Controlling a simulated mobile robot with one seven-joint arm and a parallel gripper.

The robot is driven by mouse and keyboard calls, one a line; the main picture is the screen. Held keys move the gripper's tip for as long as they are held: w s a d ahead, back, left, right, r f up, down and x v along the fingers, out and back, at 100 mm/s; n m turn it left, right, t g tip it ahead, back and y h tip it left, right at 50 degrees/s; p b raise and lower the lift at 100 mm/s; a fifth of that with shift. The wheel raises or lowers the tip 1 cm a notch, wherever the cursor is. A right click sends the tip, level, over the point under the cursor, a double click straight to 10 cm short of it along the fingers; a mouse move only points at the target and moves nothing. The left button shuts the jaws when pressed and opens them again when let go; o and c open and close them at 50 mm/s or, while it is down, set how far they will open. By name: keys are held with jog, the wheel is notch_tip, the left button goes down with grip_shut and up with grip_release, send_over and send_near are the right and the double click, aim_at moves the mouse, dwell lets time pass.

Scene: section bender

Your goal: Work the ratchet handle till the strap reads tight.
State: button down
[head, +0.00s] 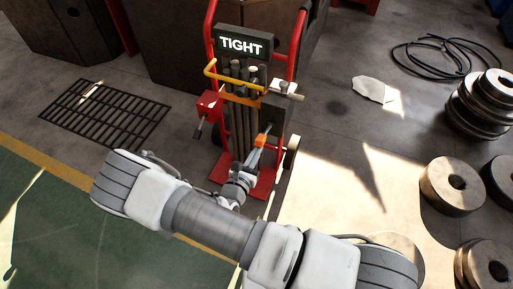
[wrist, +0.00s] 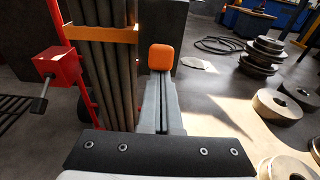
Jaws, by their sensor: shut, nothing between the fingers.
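The ratchet handle appears to be the dark lever with an orange end (head: 260,140), standing out from a dark plate (head: 272,108) on the right of a red hand truck (head: 212,50). My gripper (head: 253,152) is shut and empty. Its fingertips (wrist: 161,78) are right at the near side of the orange end; I cannot tell whether they touch. The orange strap (wrist: 100,33) runs across upright dark bars (head: 238,120). The sign (head: 240,45) above reads TIGHT.
A yellow bent bar (head: 228,77) crosses before the bars. A red box with a crank (head: 208,106) sits at left, a pale block (head: 284,88) at right. A floor grate (head: 105,112) lies left; heavy rings (head: 452,186) and a cable coil (head: 430,62) lie right.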

jog(key=shift+w+d+r+p, duration=0.1)
jog(key=shift+w+r+p, duration=0.05)
jog(key=shift+r+p, duration=0.45)
jog(key=shift+w+r+p, duration=0.1)
jog(key=shift+r+p, duration=0.4)
jog(key=shift+r, duration=0.15)
jog(key=shift+s+r, duration=0.1)
jog(key=p+v, duration=0.2)
jog(key=v, duration=1.5)
jog(key=shift+p, duration=0.3)
jog(key=shift+r, duration=0.15)
